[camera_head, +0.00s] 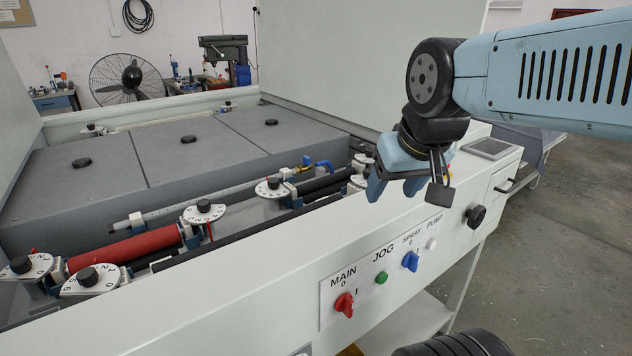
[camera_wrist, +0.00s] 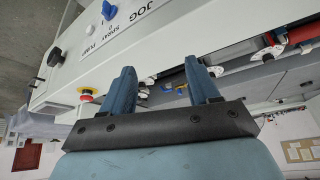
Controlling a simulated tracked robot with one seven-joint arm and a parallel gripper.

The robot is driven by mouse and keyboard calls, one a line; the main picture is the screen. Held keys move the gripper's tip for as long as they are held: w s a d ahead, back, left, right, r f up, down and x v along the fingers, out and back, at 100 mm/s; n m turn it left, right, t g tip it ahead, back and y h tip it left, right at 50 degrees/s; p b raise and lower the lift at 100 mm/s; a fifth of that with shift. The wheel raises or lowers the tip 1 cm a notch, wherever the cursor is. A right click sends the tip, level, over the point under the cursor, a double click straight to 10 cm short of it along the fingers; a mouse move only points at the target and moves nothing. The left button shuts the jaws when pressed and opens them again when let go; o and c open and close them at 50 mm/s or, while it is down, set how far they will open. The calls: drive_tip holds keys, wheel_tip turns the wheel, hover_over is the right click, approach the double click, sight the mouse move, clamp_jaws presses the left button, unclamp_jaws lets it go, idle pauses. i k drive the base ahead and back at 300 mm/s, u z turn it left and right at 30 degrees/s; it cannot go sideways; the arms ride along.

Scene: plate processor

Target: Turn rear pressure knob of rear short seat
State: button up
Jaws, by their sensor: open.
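Several black pressure knobs on white numbered dials stand along the roller bay of the machine. One knob with its dial (camera_head: 273,186) sits in the middle of the bay, and another knob (camera_head: 203,206) stands nearer beside the red roller. More white dials (camera_head: 358,180) cluster at the far right end, partly hidden behind my gripper. I cannot tell for sure which is the rear short seat's rear knob. My gripper (camera_head: 394,188) is open and empty above the front panel's far end, apart from the knobs. Its blue fingers (camera_wrist: 160,72) also show in the wrist view, with dark knobs beyond them.
The white front panel (camera_head: 240,285) carries a red MAIN switch (camera_head: 344,304), a green JOG button (camera_head: 381,278) and a blue SPRAY switch (camera_head: 410,261). Grey covers (camera_head: 170,145) lie behind the bay. Tall white side walls (camera_head: 330,60) flank them.

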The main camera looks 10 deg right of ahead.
sight(366, 158)
drive_tip(key=u, duration=1.35)
drive_tip(key=k, duration=1)
drive_tip(key=z, duration=1.35)
drive_tip(key=i, duration=1)
